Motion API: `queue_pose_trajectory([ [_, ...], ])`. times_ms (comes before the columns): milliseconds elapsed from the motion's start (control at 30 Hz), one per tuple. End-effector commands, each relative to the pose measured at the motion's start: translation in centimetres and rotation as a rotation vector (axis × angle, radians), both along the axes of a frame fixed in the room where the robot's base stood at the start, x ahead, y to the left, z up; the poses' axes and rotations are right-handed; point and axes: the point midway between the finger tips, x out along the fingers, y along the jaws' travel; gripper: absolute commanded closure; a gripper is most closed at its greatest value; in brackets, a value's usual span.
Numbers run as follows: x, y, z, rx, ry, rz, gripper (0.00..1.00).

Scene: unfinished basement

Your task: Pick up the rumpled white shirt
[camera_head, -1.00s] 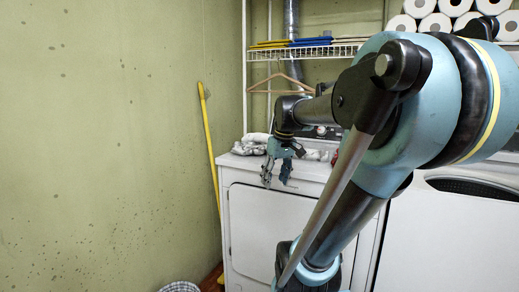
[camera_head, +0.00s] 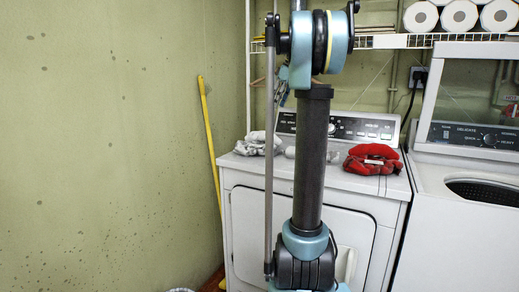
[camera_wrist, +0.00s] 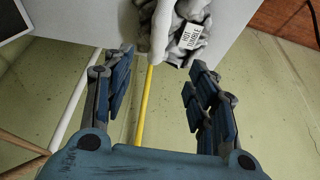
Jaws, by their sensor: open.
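A rumpled white and grey cloth bundle (camera_head: 256,144), which fits the shirt, lies on the left end of the white dryer top (camera_head: 342,181). In the wrist view the bundle (camera_wrist: 190,20) shows at the top edge, with a smooth white part and a printed tag. My gripper (camera_wrist: 160,78) is open, its two blue-grey fingers spread apart. In the head view my arm hides most of my gripper and part of the dryer top.
A red cloth (camera_head: 373,158) with a white label lies on the dryer's right. A top-loading washer (camera_head: 452,230) with its lid up stands right. A wire shelf (camera_head: 440,40) holds paper rolls above. A yellow pole (camera_head: 209,140) leans by the green wall.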

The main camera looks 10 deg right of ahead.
Motion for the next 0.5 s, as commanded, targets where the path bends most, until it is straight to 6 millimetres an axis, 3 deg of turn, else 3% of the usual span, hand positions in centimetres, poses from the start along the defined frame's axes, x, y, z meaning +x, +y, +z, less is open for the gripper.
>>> queue_pose_trajectory([
  [167, 0.7, -0.5, -1.2, 0.001, -0.004, -0.002, 0.47],
  [500, 1.9, 0.8, -6.8, 0.001, -0.004, -0.01, 0.47],
])
